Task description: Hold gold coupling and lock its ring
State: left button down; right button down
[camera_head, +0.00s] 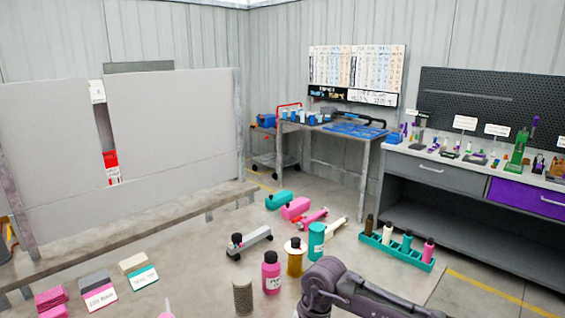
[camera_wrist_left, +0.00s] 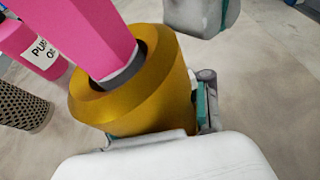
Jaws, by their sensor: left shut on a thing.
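In the left wrist view the gold coupling (camera_wrist_left: 150,100) is a wide, tapered collar around the dark grey end of a pink bar (camera_wrist_left: 95,32). My left gripper (camera_wrist_left: 178,118) is shut on the gold coupling, with a grey, teal-padded finger beside its right side and white gripper housing below. A grey-white part with a teal edge (camera_wrist_left: 198,14) hangs at the top; it may be a finger of my right gripper, but its jaws cannot be made out. The locking ring cannot be told apart from the coupling. In the head view a pink tip (camera_head: 166,310) shows at the bottom edge.
A mesh cylinder (camera_head: 242,297), a pink bottle (camera_head: 271,272), a gold bottle (camera_head: 295,262) and a teal cylinder (camera_head: 316,240) stand close together. A teal tray (camera_head: 425,265) holds several bottles. Label blocks (camera_head: 100,299) lie at the lower left.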

pick_arm(q)
jog(key=shift+d+r, duration=0.1)
jog(key=shift+d, duration=0.05)
pick_arm(e)
jog(key=shift+w+a, duration=0.25)
jog(key=shift+a, duration=0.2)
dwell(0.6)
pick_arm(q)
jog(key=shift+s+d, duration=0.1)
pick_arm(e)
jog(key=shift+w+d, duration=0.15)
jog(key=shift+w, duration=0.7)
jog(key=shift+d, duration=0.15)
pick_arm(q)
jog(key=shift+a, duration=0.25)
pick_arm(e)
jog(key=v, duration=0.5)
jog(key=shift+w+a+r, duration=0.15)
jog(key=shift+a+r, duration=0.1)
jog(key=shift+r, duration=0.15)
